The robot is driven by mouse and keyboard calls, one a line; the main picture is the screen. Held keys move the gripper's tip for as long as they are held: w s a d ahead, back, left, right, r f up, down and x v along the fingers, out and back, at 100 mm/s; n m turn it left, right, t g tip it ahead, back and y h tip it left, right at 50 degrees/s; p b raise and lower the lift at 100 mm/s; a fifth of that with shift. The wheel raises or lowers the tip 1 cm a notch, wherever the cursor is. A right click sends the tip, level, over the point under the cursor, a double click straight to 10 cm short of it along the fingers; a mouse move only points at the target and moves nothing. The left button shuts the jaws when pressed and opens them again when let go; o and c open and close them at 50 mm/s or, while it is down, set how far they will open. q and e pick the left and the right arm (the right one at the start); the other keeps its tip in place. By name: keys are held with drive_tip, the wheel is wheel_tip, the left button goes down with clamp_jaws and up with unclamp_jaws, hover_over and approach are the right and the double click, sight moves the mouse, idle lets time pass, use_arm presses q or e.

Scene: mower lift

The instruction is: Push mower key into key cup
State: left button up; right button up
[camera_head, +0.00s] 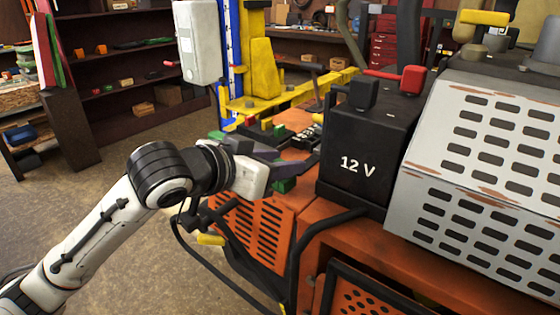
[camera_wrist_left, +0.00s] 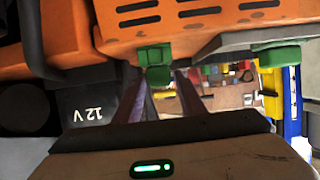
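My left gripper (camera_head: 305,166) reaches over the orange mower body, just left of the black 12 V battery. Its dark fingers stand apart in the left wrist view (camera_wrist_left: 163,82). A green part (camera_wrist_left: 155,54) with a round lower end shows in line with the gap between the fingertips; I cannot tell whether it is the key or the cup, or whether the fingers touch it. In the head view a green piece (camera_head: 285,185) shows just below the fingers. A second green rounded part (camera_wrist_left: 280,56) is to the right in the wrist view. My right gripper is not in view.
The 12 V battery (camera_head: 352,150) stands close to the fingers, with a red terminal cover (camera_head: 412,79) on top. A perforated grey cover (camera_head: 490,160) is to the right. A yellow and blue lift post (camera_head: 262,70) stands behind. Open floor (camera_head: 60,215) lies to the left.

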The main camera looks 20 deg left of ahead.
use_arm(q)
drive_tip(key=shift+o, duration=0.9)
drive_tip(key=b+v, duration=0.8)
drive_tip(key=v, duration=0.2)
drive_tip(key=shift+s+a, duration=0.1)
drive_tip(key=shift+s, duration=0.05)
